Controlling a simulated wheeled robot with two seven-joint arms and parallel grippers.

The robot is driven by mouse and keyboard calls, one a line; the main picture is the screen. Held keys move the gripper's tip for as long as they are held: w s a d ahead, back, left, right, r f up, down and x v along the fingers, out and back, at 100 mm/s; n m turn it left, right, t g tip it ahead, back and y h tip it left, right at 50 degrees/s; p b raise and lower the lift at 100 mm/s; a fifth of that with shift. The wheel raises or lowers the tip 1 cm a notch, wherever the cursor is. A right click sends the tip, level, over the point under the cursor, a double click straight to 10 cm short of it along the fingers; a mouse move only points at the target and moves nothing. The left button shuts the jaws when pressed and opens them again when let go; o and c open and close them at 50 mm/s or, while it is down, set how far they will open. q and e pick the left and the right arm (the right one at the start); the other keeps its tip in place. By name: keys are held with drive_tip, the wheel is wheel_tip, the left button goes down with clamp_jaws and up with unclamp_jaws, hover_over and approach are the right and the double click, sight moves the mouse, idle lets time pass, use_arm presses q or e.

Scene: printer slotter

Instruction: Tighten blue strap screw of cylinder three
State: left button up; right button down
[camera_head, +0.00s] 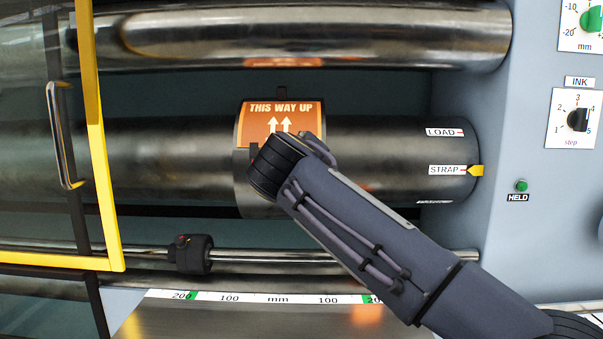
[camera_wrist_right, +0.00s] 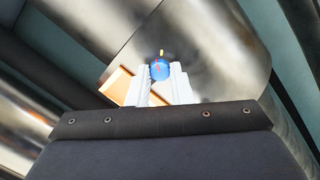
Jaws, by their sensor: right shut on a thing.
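The cylinder (camera_head: 380,165) with the orange "THIS WAY UP" plate (camera_head: 285,118) lies across the middle of the head view. My right arm reaches in from the lower right and covers part of the plate and the cylinder below it. In the right wrist view the blue strap screw (camera_wrist_right: 160,70) sits on the metal surface, with a small yellow mark above it and a red mark on its face. My right gripper (camera_wrist_right: 160,82) has its white fingers at the two sides of the screw and is shut on it. My left gripper is not in view.
A glass door with a yellow frame (camera_head: 103,180) stands at the left. The right panel carries an ink dial (camera_head: 577,120) and a green "HELD" lamp (camera_head: 521,186). A rail with a black clamp (camera_head: 191,254) and a millimetre scale (camera_head: 278,298) run below. Another cylinder (camera_head: 330,35) is above.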

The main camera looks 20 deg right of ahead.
drive_tip(key=m+b, duration=0.1)
drive_tip(key=m, duration=0.3)
drive_tip(key=shift+f+y+b, duration=0.1)
drive_tip(key=shift+y+b, duration=0.2)
drive_tip(key=shift+m, duration=0.4)
drive_tip(key=c, duration=1.3)
unclamp_jaws()
drive_tip(key=shift+d, duration=0.1)
drive_tip(key=v, duration=0.7)
drive_tip(key=shift+s+r, duration=0.25)
drive_tip(key=shift+s, duration=0.1)
